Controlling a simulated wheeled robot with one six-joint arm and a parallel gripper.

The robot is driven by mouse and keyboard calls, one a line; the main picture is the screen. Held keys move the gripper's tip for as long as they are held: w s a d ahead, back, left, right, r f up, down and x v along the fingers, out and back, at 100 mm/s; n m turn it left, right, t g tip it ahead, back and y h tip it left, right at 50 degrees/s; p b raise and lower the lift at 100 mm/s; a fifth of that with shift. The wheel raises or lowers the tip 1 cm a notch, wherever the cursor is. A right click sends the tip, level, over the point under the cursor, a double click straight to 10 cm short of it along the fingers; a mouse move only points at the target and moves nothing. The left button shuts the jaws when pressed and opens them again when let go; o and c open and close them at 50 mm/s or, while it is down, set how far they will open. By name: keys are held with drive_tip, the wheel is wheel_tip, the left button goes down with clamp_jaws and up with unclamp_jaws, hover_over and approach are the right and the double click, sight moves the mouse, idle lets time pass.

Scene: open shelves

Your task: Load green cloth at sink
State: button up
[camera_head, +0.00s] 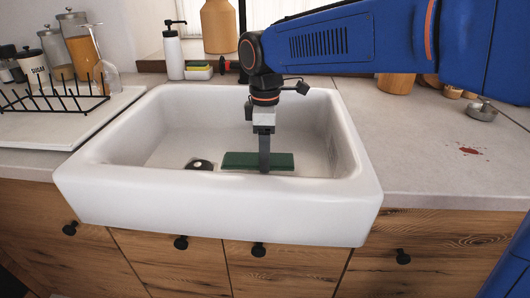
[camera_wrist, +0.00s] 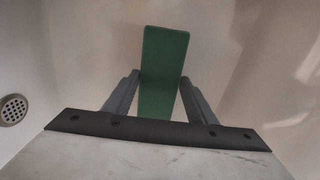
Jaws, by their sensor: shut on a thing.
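The green cloth (camera_head: 240,160) is a flat, dark green rectangle low inside the white sink (camera_head: 220,218), to the right of the drain. My gripper (camera_head: 264,170) reaches down into the sink, with its fingers at the cloth. In the wrist view the cloth (camera_wrist: 164,60) runs lengthwise between the two fingers of my gripper (camera_wrist: 160,85), which are shut on its sides. Its near end is hidden behind the gripper body. I cannot tell whether the cloth touches the sink floor.
The drain (camera_head: 200,164) lies left of the cloth. A dish rack (camera_head: 55,97) stands left of the sink. A soap dispenser (camera_head: 174,52) and a sponge holder (camera_head: 199,73) stand behind it. A red stain (camera_head: 469,151) marks the otherwise mostly clear right counter, near a small metal dish (camera_head: 482,112).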

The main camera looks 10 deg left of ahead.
drive_tip(key=shift+r, duration=0.15)
wheel_tip(320, 180, up, 13)
idle(1.8)
idle(2.1)
drive_tip(key=shift+r, duration=1.9)
